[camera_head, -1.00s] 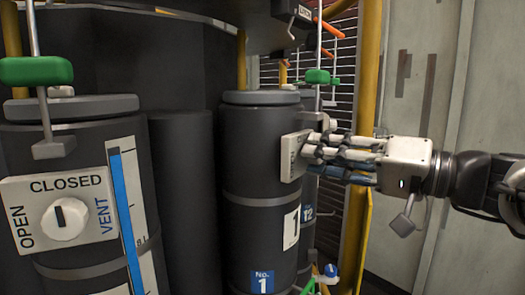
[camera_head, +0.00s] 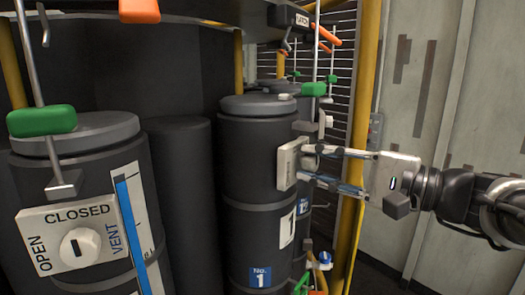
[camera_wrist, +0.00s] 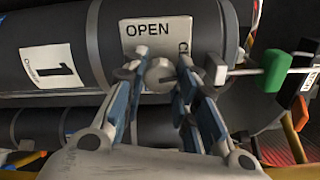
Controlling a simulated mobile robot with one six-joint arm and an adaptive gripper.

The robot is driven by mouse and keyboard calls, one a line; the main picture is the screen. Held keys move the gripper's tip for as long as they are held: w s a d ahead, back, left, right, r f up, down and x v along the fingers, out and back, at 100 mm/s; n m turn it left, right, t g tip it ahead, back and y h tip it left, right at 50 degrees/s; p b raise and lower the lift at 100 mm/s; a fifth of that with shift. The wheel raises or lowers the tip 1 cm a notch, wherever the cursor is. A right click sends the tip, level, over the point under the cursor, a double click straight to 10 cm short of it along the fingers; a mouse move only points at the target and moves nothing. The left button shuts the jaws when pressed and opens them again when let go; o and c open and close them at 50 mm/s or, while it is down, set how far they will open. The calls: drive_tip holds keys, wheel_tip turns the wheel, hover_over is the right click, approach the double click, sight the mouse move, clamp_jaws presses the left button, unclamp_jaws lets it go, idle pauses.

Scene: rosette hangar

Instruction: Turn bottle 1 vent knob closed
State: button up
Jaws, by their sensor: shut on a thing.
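Bottle 1 (camera_head: 258,145) is a dark upright cylinder with a white "1" label and a blue "No. 1" tag. Its white vent plate (camera_head: 287,165) is seen almost edge-on in the head view. In the wrist view the plate (camera_wrist: 157,29) reads OPEN, with part of another word at its right edge. The off-white round vent knob (camera_wrist: 160,73) sits between my fingertips there. My gripper (camera_wrist: 158,75) is shut on the knob, with a finger on each side. It also reaches the plate from the right in the head view (camera_head: 312,163). The knob's pointer mark cannot be made out.
Another dark bottle (camera_head: 85,190) stands at left with a CLOSED/OPEN/VENT plate (camera_head: 80,238). Green handles on rods (camera_head: 42,121) hang nearby; a rod with a green block (camera_wrist: 277,70) is close to my right finger. A yellow post (camera_head: 362,110) stands behind my gripper.

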drive_tip(key=shift+m+p, duration=0.6)
drive_tip(key=shift+m, duration=0.3)
drive_tip(key=o, duration=1.1)
drive_tip(key=shift+d, duration=0.1)
drive_tip(key=v, duration=1.2)
